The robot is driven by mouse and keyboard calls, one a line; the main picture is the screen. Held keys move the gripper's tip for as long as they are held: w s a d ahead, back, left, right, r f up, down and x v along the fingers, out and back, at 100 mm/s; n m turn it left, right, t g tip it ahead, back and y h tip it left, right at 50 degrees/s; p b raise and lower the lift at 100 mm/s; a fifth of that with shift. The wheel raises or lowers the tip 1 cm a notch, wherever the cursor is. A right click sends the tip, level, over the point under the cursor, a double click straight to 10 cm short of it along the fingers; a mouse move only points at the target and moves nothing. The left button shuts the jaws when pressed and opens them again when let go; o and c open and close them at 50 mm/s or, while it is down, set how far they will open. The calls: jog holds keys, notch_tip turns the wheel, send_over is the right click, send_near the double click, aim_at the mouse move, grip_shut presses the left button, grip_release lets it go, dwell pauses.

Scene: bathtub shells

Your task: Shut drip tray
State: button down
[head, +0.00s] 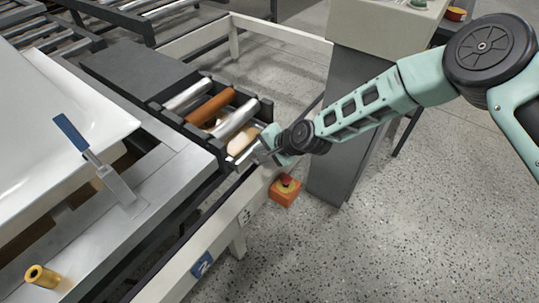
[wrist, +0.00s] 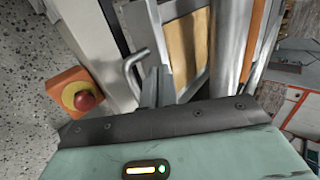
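In the wrist view a bent metal handle (wrist: 134,68) stands just left of my grey fingers (wrist: 157,86). The fingers look close together, but their gap is unclear. I cannot tell whether they touch the handle or tray.
A metal bench (head: 165,180) carries a white tub shell (head: 60,100), a blue-handled scraper (head: 95,157) and a brass cylinder (head: 42,276). An orange box with a red button (head: 285,190) is below my gripper. A grey control pedestal (head: 345,130) stands behind my arm. Floor at right is clear.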

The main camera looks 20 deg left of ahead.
jog(key=shift+w+a, duration=0.2)
jog(key=shift+a, duration=0.3)
jog(key=shift+w+a, duration=0.15)
jog(key=shift+a, duration=0.3)
